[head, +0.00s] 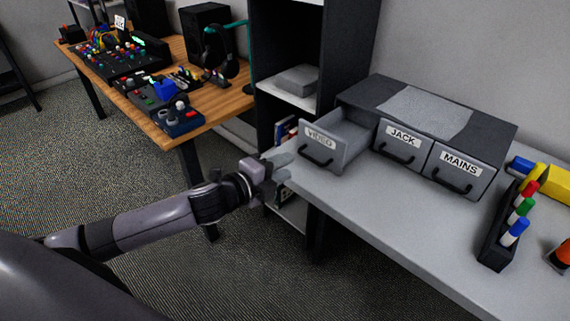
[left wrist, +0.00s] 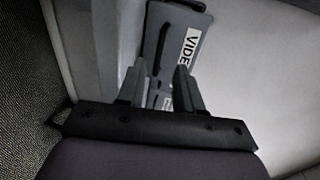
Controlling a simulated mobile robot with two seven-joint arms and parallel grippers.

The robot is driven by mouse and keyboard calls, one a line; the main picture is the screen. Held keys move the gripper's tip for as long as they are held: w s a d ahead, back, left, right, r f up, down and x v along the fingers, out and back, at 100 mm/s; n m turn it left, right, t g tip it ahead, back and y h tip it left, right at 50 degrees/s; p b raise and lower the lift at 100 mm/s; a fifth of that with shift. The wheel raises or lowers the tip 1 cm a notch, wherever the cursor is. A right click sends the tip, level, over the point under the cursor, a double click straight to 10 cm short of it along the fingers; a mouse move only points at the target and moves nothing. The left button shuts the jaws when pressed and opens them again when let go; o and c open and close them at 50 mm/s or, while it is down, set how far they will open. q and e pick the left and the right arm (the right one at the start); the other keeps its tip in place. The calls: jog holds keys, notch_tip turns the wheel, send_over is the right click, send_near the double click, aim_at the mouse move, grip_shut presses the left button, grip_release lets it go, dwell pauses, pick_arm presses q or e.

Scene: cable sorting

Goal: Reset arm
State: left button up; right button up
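My left gripper (head: 280,168) is near the left edge of the grey table, below and left of the VIDEO drawer (head: 318,150). Its fingers (left wrist: 160,82) are spread apart with nothing seen held between them. The VIDEO drawer is pulled out of the dark drawer unit (head: 358,88), and its inside looks empty where visible. Its labelled front (left wrist: 188,45) also shows ahead of the fingers in the left wrist view. The JACK drawer (head: 398,150) and MAINS drawer (head: 456,172) are closed. My right gripper is not in view.
A black marker holder (head: 490,245) with several markers stands on the grey table (head: 400,220) at the right, near a yellow object (head: 550,182). A dark shelf (head: 272,55) stands behind. A wooden desk (head: 225,100) with audio gear is at the back left.

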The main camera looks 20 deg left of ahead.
pick_arm(q)
jog(key=s+d+f+n+g+y, duration=0.1)
jog(key=s+f+n+g, duration=0.1)
jog(key=s+f+n, duration=0.7)
jog(key=s+d+f+n+g+y, duration=0.1)
jog(key=s+f+n+g+y, duration=0.1)
jog(key=s+f+n, duration=0.8)
jog(key=s, duration=0.5)
jog(key=shift+s+f+n, duration=0.15)
jog(key=shift+s+n, duration=0.05)
jog(key=shift+n, duration=0.2)
